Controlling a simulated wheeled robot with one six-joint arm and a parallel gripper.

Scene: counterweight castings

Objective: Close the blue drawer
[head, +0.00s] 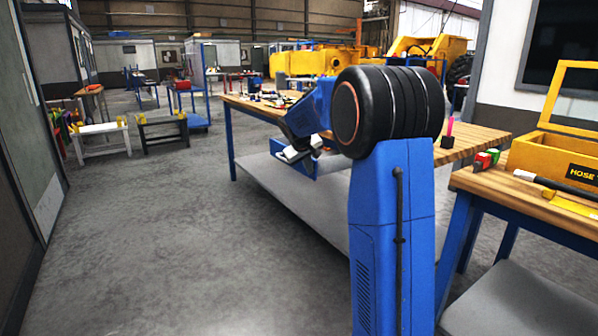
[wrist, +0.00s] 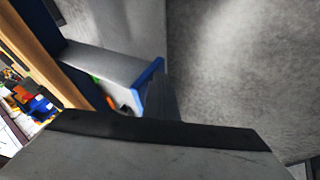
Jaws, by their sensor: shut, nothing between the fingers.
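The blue drawer (head: 325,163) hangs under the top of the wooden workbench and is partly hidden behind my arm and gripper in the head view. In the wrist view the drawer (wrist: 149,82) stands pulled out from the bench edge, with its blue front away from the bench. Green, orange and white items show inside it. My gripper (head: 290,156) is shut and empty, just in front of the drawer. In the wrist view the dark fingers (wrist: 166,98) lie close to the outer side of the drawer front; I cannot tell whether they touch it.
The workbench (wrist: 42,50) has a wooden top with scattered small parts and a grey lower shelf (head: 290,190). A second bench at the right carries a yellow box (head: 553,158). The concrete floor to the left is clear. Low stands (head: 100,140) are farther back.

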